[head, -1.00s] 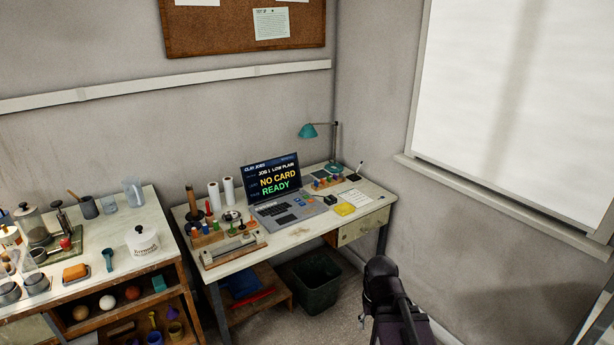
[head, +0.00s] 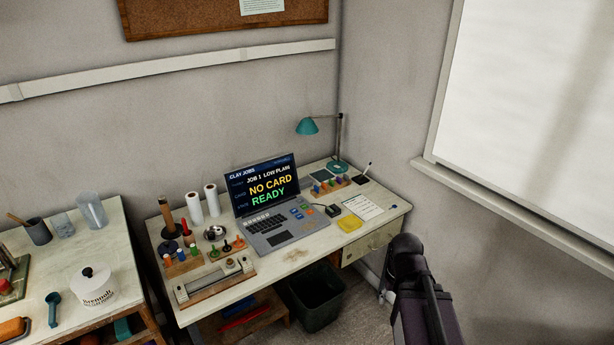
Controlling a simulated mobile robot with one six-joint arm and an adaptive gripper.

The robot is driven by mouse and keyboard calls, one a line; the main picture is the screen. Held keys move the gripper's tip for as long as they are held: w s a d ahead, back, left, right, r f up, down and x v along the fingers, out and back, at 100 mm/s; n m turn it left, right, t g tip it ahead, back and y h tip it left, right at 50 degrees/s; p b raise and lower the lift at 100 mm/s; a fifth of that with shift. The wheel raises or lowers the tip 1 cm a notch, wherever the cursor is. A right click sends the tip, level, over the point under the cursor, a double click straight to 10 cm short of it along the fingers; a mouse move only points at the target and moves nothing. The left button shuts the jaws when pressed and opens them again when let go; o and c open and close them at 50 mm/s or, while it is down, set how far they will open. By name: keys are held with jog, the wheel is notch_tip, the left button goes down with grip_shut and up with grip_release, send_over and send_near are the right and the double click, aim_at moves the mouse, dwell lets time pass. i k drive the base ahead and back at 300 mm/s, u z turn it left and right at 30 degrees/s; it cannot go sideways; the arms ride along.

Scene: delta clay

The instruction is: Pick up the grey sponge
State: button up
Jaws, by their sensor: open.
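I cannot make out a grey sponge in the head view. A flat yellow piece (head: 350,223) lies on the desk right of the laptop; I cannot tell what it is. An orange block (head: 12,328) lies on the left table at the picture's edge. Part of my own dark arm shows at the lower right, in front of the desk's right end. My gripper's fingers do not show.
The desk (head: 297,256) holds a laptop (head: 268,207), a teal lamp (head: 308,126), white rolls (head: 203,204) and small tools. A dark bin (head: 317,297) stands under it. The left table (head: 95,236) holds a white lidded jar (head: 91,287) and cups.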

aim_at(305, 182)
jog(key=u, duration=0.05)
jog(key=i, duration=1.8)
jog(key=u, duration=0.1)
